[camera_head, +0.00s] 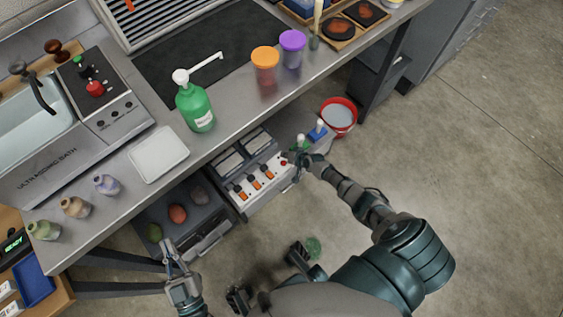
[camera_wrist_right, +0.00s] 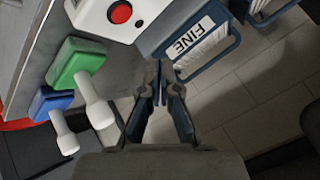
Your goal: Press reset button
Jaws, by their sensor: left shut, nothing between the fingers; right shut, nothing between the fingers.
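A round red button (camera_wrist_right: 120,13) sits on a white panel, at the top of the right wrist view. In the head view the red button (camera_head: 283,163) is small, at the right end of the white panel (camera_head: 264,182) with orange switches below the bench edge. No reset label is readable. My right gripper (camera_wrist_right: 160,78) is shut and empty, apart from the button, below and right of it in the wrist view. In the head view my right gripper (camera_head: 297,160) is beside the panel's right end. My left gripper (camera_head: 168,250) is shut and empty, near the lower drawers.
Green (camera_wrist_right: 75,62) and blue (camera_wrist_right: 48,102) blocks with white handles are left of my right gripper. A bin marked FINE (camera_wrist_right: 195,45) is close to its right. The bench (camera_head: 225,135) holds a green pump bottle (camera_head: 195,107) and an ultrasonic bath (camera_head: 60,150). A red bucket (camera_head: 339,117) stands behind.

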